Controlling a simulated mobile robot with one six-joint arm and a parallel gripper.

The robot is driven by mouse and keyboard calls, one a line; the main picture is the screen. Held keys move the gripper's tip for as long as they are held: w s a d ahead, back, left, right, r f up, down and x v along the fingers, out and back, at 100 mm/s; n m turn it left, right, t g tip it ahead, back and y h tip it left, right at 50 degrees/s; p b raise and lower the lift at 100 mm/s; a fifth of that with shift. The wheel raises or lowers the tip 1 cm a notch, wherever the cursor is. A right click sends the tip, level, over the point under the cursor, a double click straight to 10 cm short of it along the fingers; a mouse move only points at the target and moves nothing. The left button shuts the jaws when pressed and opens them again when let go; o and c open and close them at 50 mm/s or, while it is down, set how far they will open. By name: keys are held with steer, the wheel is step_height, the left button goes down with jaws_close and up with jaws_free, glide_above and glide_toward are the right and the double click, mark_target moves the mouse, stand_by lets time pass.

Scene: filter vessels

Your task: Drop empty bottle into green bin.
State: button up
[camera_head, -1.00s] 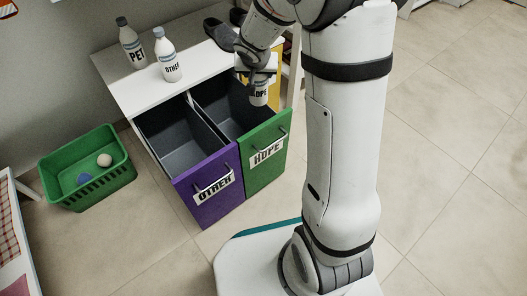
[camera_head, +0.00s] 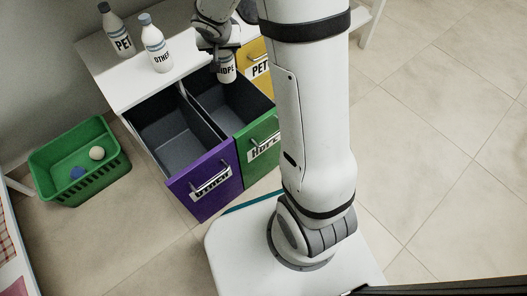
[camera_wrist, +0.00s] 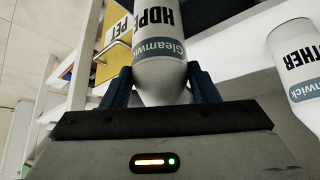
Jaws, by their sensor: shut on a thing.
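My gripper (camera_head: 226,50) is shut on a white bottle labelled HDPE (camera_head: 227,70), which hangs upright above the open green bin (camera_head: 261,155). In the wrist view the bottle (camera_wrist: 160,55) sits between the two dark fingers of my gripper (camera_wrist: 163,85). The green bin is a pulled-out drawer with a dark inside and an HDPE label on its front. My arm hides part of its right side. The bottle is in front of the bin's back end in the head view; its exact height over the opening cannot be told.
An open purple bin (camera_head: 202,190) labelled OTHER adjoins on the left, and a yellow PET front (camera_head: 257,67) stands on the right. Bottles labelled PET (camera_head: 117,36) and OTHER (camera_head: 155,46) stand on the white top (camera_head: 115,75). A green basket (camera_head: 83,178) with small objects sits on the floor.

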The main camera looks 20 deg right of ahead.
mark_target(227, 58)
steer(key=shift+d, duration=0.1)
steer(key=r+n+p, duration=0.1)
steer(key=p, duration=0.1)
steer(key=r+p, duration=0.1)
steer(key=p, duration=0.2)
steer(key=shift+d+n+y, duration=0.3)
steer(key=shift+n+y, duration=0.1)
steer(key=n+p, duration=0.1)
steer(key=p, duration=0.2)
steer(key=s+r+n+y+p, duration=0.1)
steer(key=p, duration=0.2)
steer(key=shift+s+n+y+p, duration=0.15)
steer(key=shift+n+y+p, duration=0.35)
steer(key=shift+n+p, duration=0.15)
step_height(227, 58, down, 6)
steer(key=b, duration=0.6)
steer(key=shift+f+b, duration=0.1)
steer(key=shift+b, duration=0.2)
